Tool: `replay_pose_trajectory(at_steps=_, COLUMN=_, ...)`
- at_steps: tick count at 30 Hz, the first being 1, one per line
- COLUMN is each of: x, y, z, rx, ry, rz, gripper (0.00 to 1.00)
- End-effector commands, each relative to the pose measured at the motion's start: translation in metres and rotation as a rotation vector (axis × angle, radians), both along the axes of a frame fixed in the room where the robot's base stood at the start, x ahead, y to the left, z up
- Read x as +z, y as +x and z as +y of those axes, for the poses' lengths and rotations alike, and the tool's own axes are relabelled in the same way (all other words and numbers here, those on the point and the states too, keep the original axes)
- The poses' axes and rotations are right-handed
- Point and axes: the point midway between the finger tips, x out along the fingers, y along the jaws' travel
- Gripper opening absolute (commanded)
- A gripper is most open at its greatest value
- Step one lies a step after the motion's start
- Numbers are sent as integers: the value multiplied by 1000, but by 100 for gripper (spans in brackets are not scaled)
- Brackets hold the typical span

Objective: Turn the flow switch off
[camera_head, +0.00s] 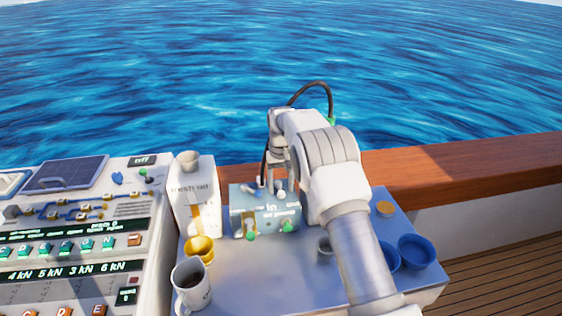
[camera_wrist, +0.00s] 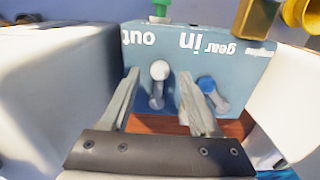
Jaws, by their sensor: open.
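No label that I can read says flow, so I cannot tell which control is the flow switch. A teal box (camera_head: 240,207) stands on the table beneath my gripper (camera_head: 276,182). In the wrist view, the box (camera_wrist: 140,55) appears upside down, with the words in, out and gear. It carries a lever with a white knob (camera_wrist: 160,70) and a lever with a blue knob (camera_wrist: 207,84). My gripper (camera_wrist: 162,83) is open, its fingers on either side of the white-knobbed lever. I see no clear contact. The arm hides part of the box in the head view.
A control panel (camera_head: 75,255) at the left has a small display (camera_head: 144,160) reading off. A white box (camera_head: 190,225) stands beside the teal box. A mug (camera_head: 193,290), a yellow cup (camera_head: 200,248) and a blue bowl (camera_head: 416,251) are on the table. A wooden rail (camera_head: 470,165) runs behind.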

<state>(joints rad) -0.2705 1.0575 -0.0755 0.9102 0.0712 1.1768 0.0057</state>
Motion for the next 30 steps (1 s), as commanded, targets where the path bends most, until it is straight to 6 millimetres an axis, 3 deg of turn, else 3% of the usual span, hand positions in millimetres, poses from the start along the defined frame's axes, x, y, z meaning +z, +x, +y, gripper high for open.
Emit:
replay_pose_trajectory(at_steps=12, x=103, y=1, z=0, rx=0, ry=2, rz=-6, gripper=62)
replay_pose_trajectory(at_steps=18, x=140, y=1, z=0, rx=-1, ry=2, rz=-4, gripper=62)
replay_pose_trajectory(at_steps=24, x=156, y=0, z=0, rx=-1, ry=1, rz=-3, gripper=62)
replay_pose_trajectory(at_steps=30, x=158, y=0, z=0, rx=-1, ry=0, rz=-1, gripper=62)
